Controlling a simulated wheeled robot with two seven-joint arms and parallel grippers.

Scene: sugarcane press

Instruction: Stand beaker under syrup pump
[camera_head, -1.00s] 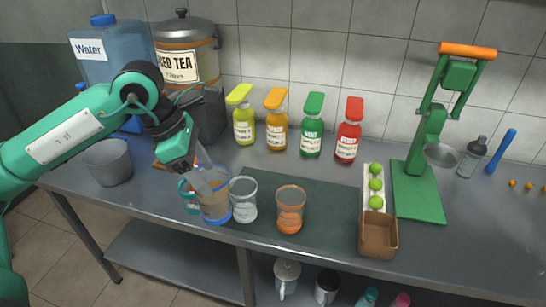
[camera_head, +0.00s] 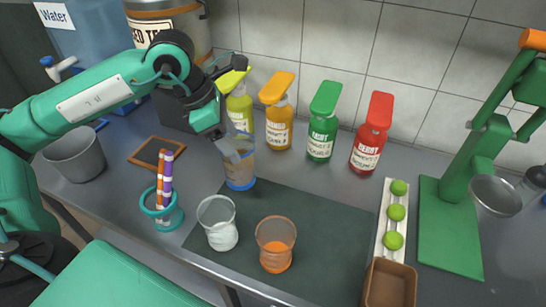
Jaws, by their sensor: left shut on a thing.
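A clear beaker with a blue base (camera_head: 239,172) is in my left gripper (camera_head: 230,143), whose fingers are shut on its upper part. The beaker is upright, just in front of the yellow-topped syrup pump bottle (camera_head: 240,104), and partly overlaps it in view. I cannot tell whether its base touches the counter. Orange (camera_head: 278,108), green (camera_head: 323,122) and red (camera_head: 371,135) pump bottles stand in a row to the right. My right gripper is not in view.
On or near the dark mat (camera_head: 320,225) stand a clear beaker (camera_head: 219,223) and an orange beaker (camera_head: 275,243). A teal pen cup (camera_head: 161,209) stands left. A green press (camera_head: 450,225), limes tray (camera_head: 379,240) and brown box (camera_head: 390,283) are at right.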

